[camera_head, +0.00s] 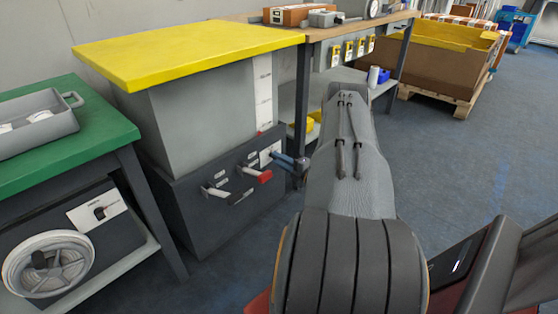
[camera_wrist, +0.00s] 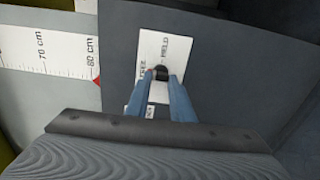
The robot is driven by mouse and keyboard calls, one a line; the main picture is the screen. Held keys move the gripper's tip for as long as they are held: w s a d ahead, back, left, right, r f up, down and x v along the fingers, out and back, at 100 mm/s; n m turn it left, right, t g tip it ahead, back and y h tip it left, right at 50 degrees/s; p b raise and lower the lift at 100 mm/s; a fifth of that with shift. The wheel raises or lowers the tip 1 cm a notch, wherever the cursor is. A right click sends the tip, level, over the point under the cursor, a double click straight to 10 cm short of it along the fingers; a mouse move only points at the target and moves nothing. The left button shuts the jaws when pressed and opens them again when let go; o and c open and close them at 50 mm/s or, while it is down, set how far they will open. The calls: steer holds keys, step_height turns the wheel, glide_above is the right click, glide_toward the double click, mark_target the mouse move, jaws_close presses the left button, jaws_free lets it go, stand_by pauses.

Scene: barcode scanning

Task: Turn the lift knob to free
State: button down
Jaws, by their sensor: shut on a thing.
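The lift knob (camera_wrist: 162,71) is a small black knob on a white label plate (camera_wrist: 150,45). The plate reads HELD along its upper right and what looks like FREE, partly covered, at its left. My gripper (camera_wrist: 162,80) has its blue fingers closed on the knob. A small reddish spot shows at the knob's left; which way the knob points I cannot tell. In the head view my gripper (camera_head: 293,162) reaches the white plate (camera_head: 269,153) on the dark base of the yellow-topped lift table (camera_head: 190,50); the knob is hidden there.
Left of the plate, a red-ended lever (camera_head: 257,174) and a dark-ended lever (camera_head: 216,192) stick out. A height scale (camera_head: 263,90) with a red pointer stands above. A green bench (camera_head: 70,150) is at left, a workbench (camera_head: 400,20) behind.

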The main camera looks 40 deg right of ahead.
steer(key=c, duration=1.5)
jaws_free()
steer(key=shift+c, duration=0.2)
steer(key=shift+s, duration=0.1)
steer(key=s+p, duration=0.2)
steer(key=s, duration=0.5)
steer(key=shift+s+d, duration=0.3)
